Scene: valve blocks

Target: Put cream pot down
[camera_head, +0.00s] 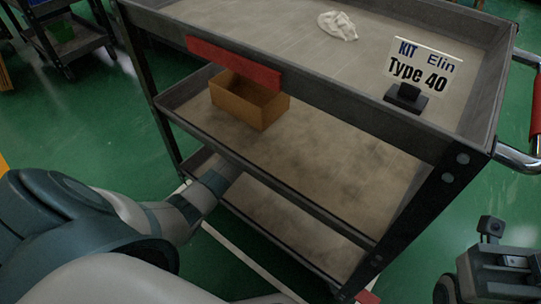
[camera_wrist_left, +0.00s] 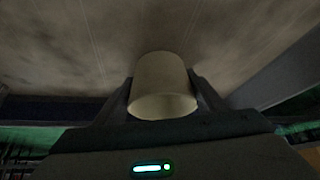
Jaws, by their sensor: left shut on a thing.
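The cream pot (camera_wrist_left: 162,80) is a plain, pale cylinder in the left wrist view, with its wide rounded end towards the camera. My left gripper (camera_wrist_left: 163,88) is shut on it, one dark finger at each side. A stained grey-brown shelf surface (camera_wrist_left: 80,45) lies beyond the pot; I cannot tell whether they touch. In the head view my left arm reaches in at the lower shelves of the cart (camera_head: 330,165), and its gripper and the pot are hidden there. Part of what looks like my right gripper (camera_head: 500,270) shows at the lower right, its fingers not clear.
An open brown box (camera_head: 250,105) stands on the middle shelf at the left. The top shelf holds a white crumpled thing (camera_head: 338,25) and a "KIT Elin Type 40" sign (camera_head: 418,68). A red strip (camera_head: 233,63) is on the cart's front rail. The middle shelf's right part is clear.

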